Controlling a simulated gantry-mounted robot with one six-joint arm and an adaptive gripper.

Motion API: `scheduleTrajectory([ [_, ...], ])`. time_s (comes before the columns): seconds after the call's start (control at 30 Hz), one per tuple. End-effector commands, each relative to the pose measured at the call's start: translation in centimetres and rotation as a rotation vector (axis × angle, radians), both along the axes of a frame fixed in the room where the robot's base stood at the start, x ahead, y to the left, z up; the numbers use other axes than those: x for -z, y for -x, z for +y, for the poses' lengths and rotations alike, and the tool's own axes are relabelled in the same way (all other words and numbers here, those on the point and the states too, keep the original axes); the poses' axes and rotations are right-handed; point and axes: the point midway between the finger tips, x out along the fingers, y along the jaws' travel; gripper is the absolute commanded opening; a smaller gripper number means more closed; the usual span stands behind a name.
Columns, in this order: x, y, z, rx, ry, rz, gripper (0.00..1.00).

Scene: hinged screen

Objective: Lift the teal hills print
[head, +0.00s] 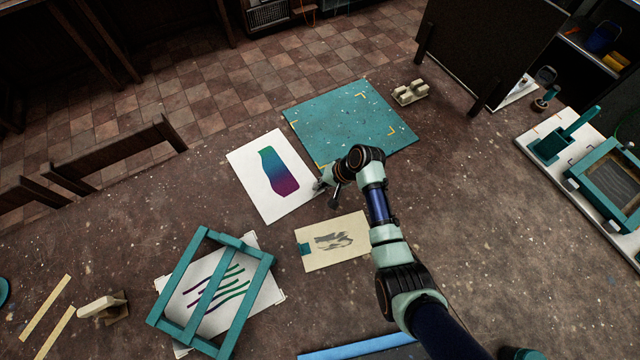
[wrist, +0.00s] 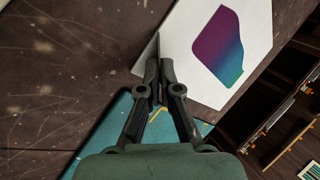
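No sheet clearly shows hills. A white sheet (head: 248,168) with a teal-to-purple shape lies flat on the table, left of the teal mat. It also shows in the wrist view (wrist: 262,25). My gripper (head: 319,186) is low at this sheet's right edge. In the wrist view the two fingers (wrist: 158,72) are close together over the sheet's edge near a corner, with a thin grey sliver at their tips. I cannot tell whether paper is between them. A cream card (head: 350,258) with grey strokes and a teal tab lies below, apart from the gripper.
A teal mat (head: 345,112) with yellow corner marks lies beyond the gripper. A teal frame (head: 188,262) lies over another white print (head: 262,292) with green and purple strokes. A cream block (head: 410,92) sits past the mat. A dark upright panel (head: 490,45) stands at the back right.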

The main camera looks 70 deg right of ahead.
Motion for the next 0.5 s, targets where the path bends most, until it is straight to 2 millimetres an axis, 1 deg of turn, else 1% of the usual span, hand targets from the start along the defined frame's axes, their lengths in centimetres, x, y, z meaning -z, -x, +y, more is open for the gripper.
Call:
scheduleTrajectory([
  [0.2, -0.2, 0.0, 0.0, 0.0, 0.0, 0.0, 0.0],
  [0.5, -1.9, 0.0, 0.0, 0.0, 0.0, 0.0, 0.0],
])
